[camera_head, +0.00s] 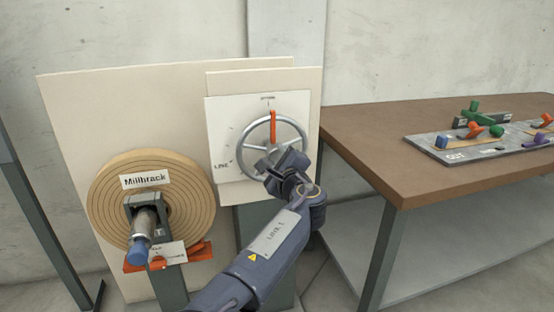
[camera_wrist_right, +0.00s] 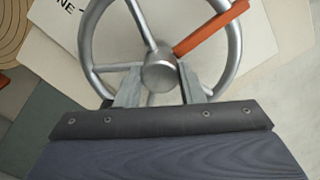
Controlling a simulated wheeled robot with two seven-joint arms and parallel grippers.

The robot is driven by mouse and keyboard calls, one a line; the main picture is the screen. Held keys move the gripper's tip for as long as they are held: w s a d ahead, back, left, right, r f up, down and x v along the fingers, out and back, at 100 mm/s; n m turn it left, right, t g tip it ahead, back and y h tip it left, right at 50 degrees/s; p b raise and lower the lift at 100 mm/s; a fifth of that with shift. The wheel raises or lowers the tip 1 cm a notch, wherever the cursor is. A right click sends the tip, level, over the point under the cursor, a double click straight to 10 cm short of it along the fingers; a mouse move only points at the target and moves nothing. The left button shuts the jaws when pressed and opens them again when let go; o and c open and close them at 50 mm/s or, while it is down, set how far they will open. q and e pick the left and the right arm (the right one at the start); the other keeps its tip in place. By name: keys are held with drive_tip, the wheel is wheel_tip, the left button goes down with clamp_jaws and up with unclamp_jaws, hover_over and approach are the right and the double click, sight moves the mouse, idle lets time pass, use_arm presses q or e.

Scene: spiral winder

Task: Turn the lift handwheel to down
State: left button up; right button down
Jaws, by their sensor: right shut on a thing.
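The lift handwheel (camera_head: 302,130) is a silver spoked wheel on a white dial plate (camera_head: 222,120). Its orange marker (camera_head: 273,126) points up toward a small label at the top of the plate, too small to read surely. My right gripper (camera_head: 279,164) is at the wheel's lower middle and covers part of it. In the right wrist view, the fingers (camera_wrist_right: 160,88) stand on both sides of the wheel's hub (camera_wrist_right: 160,72), shut on the handwheel. The orange marker (camera_wrist_right: 212,28) runs up and right there. My left gripper is not in view.
Left of the handwheel is a round wooden spiral disc (camera_head: 105,205) labelled Millbrack, with a blue-tipped shaft (camera_head: 140,248) and an orange bracket (camera_head: 200,252). At right, a brown table (camera_head: 370,125) bears a grey board (camera_head: 425,145) with coloured pieces.

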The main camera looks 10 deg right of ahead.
drive_tip(key=shift+f, duration=0.1)
drive_tip(key=c, duration=1)
unclamp_jaws()
drive_tip(key=shift+o, duration=0.2)
drive_tip(key=s+p, duration=0.1)
drive_tip(key=s, duration=0.6)
drive_tip(key=shift+s+d, duration=0.15)
drive_tip(key=shift+s, duration=0.25)
